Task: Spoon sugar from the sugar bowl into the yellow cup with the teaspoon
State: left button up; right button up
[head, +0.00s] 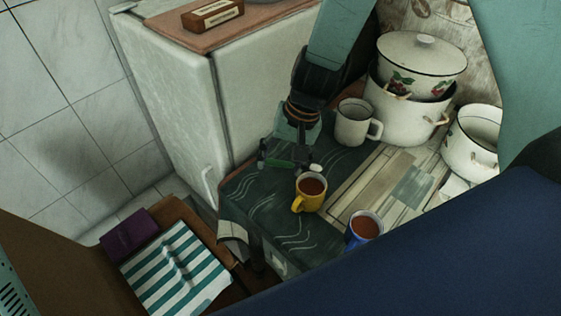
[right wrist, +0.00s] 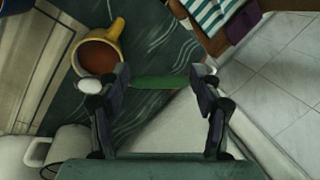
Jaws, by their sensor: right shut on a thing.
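My right gripper (head: 293,160) hangs over the dark patterned cloth, left of the yellow cup. It is shut on the green-handled teaspoon (head: 275,162); the green handle (right wrist: 158,82) spans between its fingertips in the right wrist view. A pale rounded end (head: 315,168), seemingly the spoon's bowl, shows beside the fingers near the yellow cup; whether it bears sugar I cannot tell. The yellow cup (head: 310,190) stands upright with brown liquid inside, and shows in the right wrist view (right wrist: 101,55). I cannot make out a sugar bowl for certain. My left gripper is not in view.
A white mug (head: 353,125) stands behind the yellow cup. White pots (head: 408,110) stand at the back right. A blue cup (head: 363,229) is in front right. A white cabinet (head: 170,100) is at left; a striped cloth (head: 180,270) lies at lower left.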

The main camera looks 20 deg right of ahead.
pick_arm(q)
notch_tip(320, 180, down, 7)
jog(key=b, duration=0.6)
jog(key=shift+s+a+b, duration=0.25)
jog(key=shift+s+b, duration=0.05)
pick_arm(e)
jog(key=s+d+r+t+y, duration=0.1)
jog(key=d+t+y, duration=0.1)
jog(key=y, duration=0.3)
jog(key=s+d+r+t+y, duration=0.1)
jog(key=s+d+t+y, duration=0.1)
jog(key=d+y, duration=0.3)
jog(key=shift+s+t+y, duration=0.25)
jog(key=shift+t+y, duration=0.15)
jog(key=shift+y, duration=0.4)
